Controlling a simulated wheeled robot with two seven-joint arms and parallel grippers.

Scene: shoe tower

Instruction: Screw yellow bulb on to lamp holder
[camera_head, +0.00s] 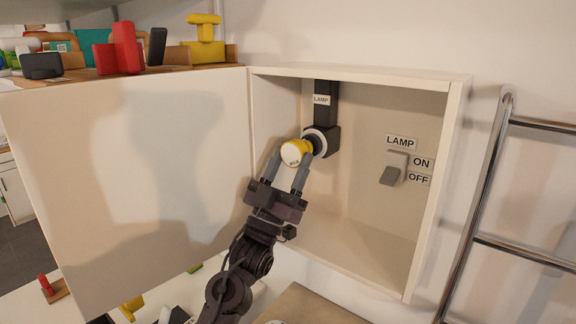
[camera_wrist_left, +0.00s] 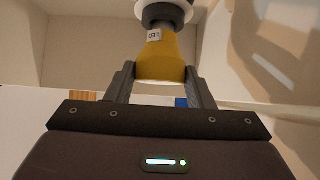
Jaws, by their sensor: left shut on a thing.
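The yellow bulb (camera_head: 295,151) has a pale front face and is at the lamp holder (camera_head: 321,142), inside the open wall cabinet. The lamp holder is black with a white ring and hangs from a black post labelled LAMP. My left gripper (camera_head: 292,160) is shut on the bulb, with one finger on each side. In the left wrist view the bulb (camera_wrist_left: 160,58) has an LED label and its narrow end meets the dark holder (camera_wrist_left: 163,12). I cannot tell how far its thread is in. My right gripper is not in view.
The cabinet door (camera_head: 130,180) stands open at the left. A lamp switch (camera_head: 394,170) with ON and OFF labels is on the cabinet's back wall. A metal rail rack (camera_head: 480,190) stands at the right. A shelf above the door carries red, yellow and black objects.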

